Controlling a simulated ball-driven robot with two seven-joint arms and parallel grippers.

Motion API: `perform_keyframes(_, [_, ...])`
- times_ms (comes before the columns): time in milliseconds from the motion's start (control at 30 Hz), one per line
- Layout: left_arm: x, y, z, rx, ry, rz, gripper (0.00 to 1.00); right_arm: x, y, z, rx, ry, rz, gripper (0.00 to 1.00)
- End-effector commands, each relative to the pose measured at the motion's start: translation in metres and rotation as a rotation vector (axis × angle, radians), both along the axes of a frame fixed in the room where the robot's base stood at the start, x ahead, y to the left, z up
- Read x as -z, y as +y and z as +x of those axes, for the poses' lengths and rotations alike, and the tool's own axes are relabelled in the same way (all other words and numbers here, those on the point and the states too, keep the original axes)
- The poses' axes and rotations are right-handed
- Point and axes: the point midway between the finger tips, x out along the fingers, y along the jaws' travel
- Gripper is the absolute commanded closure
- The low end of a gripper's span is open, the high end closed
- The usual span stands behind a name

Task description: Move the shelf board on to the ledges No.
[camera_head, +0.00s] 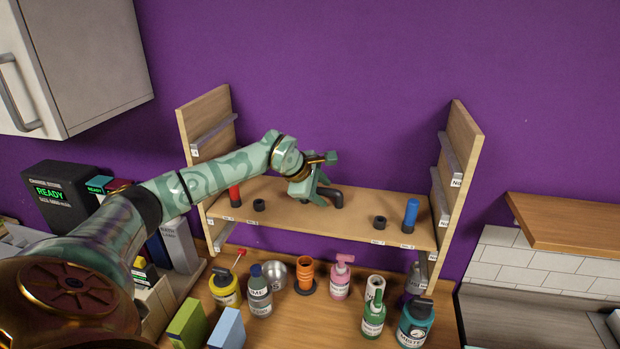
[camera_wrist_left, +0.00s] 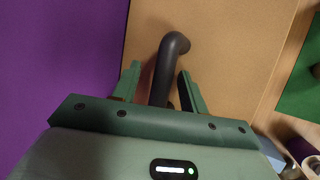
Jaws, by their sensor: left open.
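The wooden shelf board (camera_head: 285,212) spans between two upright side panels, the left one (camera_head: 205,104) and the right one (camera_head: 461,130). Its dark curved handle (camera_head: 332,194) rises near the middle. My left gripper (camera_head: 318,188) is at the handle, partly covering it. In the left wrist view the handle (camera_wrist_left: 171,68) stands between the two open fingers (camera_wrist_left: 158,88), with no clear grip on it. Grey ledges show above the board on the left panel (camera_head: 214,131) and the right panel (camera_head: 447,157). More ledges show below the board. My right gripper is out of view.
On the board stand a red cylinder (camera_head: 234,195), a blue cylinder (camera_head: 410,216) and two short black rings, left (camera_head: 259,205) and right (camera_head: 379,223). Several bottles, a bowl (camera_head: 274,274) and orange cups (camera_head: 305,272) crowd the counter below. The purple wall above is clear.

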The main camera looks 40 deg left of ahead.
Motion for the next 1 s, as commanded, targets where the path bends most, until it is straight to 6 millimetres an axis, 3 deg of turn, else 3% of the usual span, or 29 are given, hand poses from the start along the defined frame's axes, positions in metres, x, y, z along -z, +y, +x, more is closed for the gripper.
perform_keyframes(600, [-0.110, 0.015, -0.088, -0.002, -0.011, 0.005, 0.55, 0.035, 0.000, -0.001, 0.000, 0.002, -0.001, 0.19])
perform_keyframes(1000, [-0.124, 0.015, -0.098, 0.000, -0.012, 0.003, 0.55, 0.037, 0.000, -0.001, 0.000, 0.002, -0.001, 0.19])
